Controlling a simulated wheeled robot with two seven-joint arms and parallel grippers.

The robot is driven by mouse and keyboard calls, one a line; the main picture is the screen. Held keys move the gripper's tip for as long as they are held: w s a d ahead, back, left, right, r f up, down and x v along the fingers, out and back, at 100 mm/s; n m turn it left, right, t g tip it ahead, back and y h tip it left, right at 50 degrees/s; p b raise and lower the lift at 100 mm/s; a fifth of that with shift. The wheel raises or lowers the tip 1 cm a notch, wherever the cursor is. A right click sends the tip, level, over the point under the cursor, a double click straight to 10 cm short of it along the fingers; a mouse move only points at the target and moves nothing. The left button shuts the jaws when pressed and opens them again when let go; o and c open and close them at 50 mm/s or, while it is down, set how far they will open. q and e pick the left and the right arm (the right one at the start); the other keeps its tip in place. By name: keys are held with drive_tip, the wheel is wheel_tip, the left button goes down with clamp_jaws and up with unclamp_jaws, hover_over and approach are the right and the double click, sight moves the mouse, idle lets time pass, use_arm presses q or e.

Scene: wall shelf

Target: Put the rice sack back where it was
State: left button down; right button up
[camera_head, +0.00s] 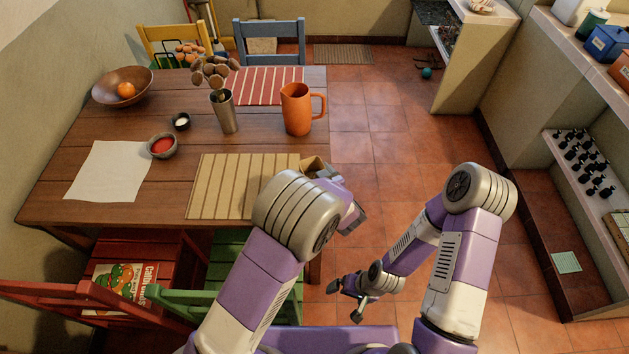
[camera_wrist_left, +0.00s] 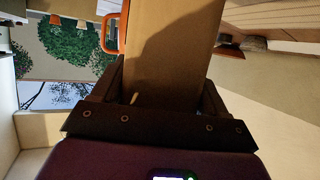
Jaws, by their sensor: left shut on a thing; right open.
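My left gripper (camera_head: 328,183) is shut on a plain tan-brown thing (camera_head: 313,164) beside the table's right edge, partly hidden by my arm. In the left wrist view the tan-brown thing (camera_wrist_left: 170,50) fills the gap between the dark fingers, flat-faced and straight-edged. I cannot tell whether it is the rice sack. A printed pack (camera_head: 120,284) with an orange and green picture lies on the red chair; its lettering is not fully readable. My right gripper (camera_head: 350,288) is open and empty, low over the floor.
The wooden table (camera_head: 60,205) holds a slatted mat (camera_head: 225,190), an orange jug (camera_head: 297,110), a metal vase (camera_head: 224,112), bowls and a paper sheet. A green chair (camera_head: 180,300) stands at its near side. Wall shelves (camera_head: 550,165) with bottles stand right. The floor between is clear.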

sight(309, 172)
use_arm(q)
drive_tip(key=shift+w+f, duration=0.1)
drive_tip(key=shift+f, duration=1.15)
drive_tip(key=shift+f+b, duration=0.55)
unclamp_jaws()
drive_tip(key=shift+r, duration=0.25)
drive_tip(key=p+v, duration=0.2)
drive_tip(key=v, duration=1)
drive_tip(key=shift+r+p, duration=0.3)
